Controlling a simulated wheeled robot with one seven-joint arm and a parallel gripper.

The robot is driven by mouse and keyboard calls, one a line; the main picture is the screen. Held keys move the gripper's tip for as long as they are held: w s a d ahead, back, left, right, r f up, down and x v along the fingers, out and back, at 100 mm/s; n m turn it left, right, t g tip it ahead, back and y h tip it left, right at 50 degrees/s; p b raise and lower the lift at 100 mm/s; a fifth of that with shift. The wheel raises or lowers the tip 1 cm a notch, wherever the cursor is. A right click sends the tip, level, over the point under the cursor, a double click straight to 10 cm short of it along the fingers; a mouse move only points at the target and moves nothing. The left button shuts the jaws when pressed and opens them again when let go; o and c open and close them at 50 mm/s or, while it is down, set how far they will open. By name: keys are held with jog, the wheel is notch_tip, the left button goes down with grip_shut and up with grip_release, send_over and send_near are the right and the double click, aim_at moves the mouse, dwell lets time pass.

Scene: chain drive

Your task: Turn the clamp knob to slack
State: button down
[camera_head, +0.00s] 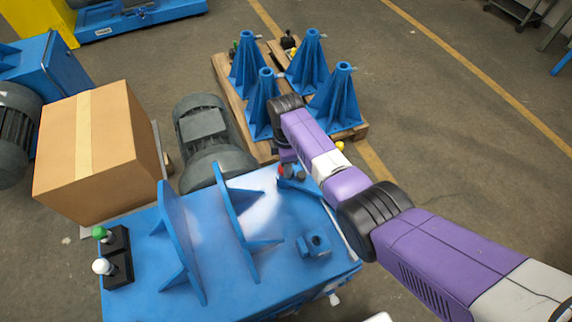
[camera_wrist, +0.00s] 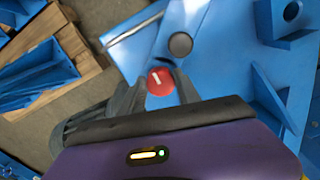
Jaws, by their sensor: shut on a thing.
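A round red knob (camera_wrist: 160,82) with a white pointer line is the likely clamp knob. In the wrist view it sits between the two fingertips of my gripper (camera_wrist: 161,88), which is shut on it. The white line points up and slightly to the left. In the head view the red knob (camera_head: 281,170) shows only in part at the far right edge of the blue bench (camera_head: 330,273), beside my purple arm. My gripper is mostly hidden there behind the wrist.
A dark round button (camera_wrist: 180,44) is just beyond the knob. Upright blue plates (camera_head: 235,225) and a blue block (camera_head: 314,245) stand on the bench. Green and white levers (camera_head: 103,266) are at its left. Blue cones (camera_head: 310,68) stand on a pallet behind; a cardboard box (camera_head: 95,150) is left.

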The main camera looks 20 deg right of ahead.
jog(key=n, duration=0.3)
jog(key=shift+w+n, duration=0.1)
jog(key=shift+n, duration=0.3)
jog(key=n, duration=0.3)
jog(key=shift+n+b, duration=0.3)
jog(key=shift+b, duration=0.1)
jog(key=n, duration=0.4)
jog(key=shift+w+b, duration=0.1)
jog(key=shift+b, duration=0.2)
jog(key=shift+a+n, duration=0.1)
jog(key=shift+n, duration=1.3)
jog(key=c, duration=0.9)
grip_release()
jog(key=shift+r, duration=0.1)
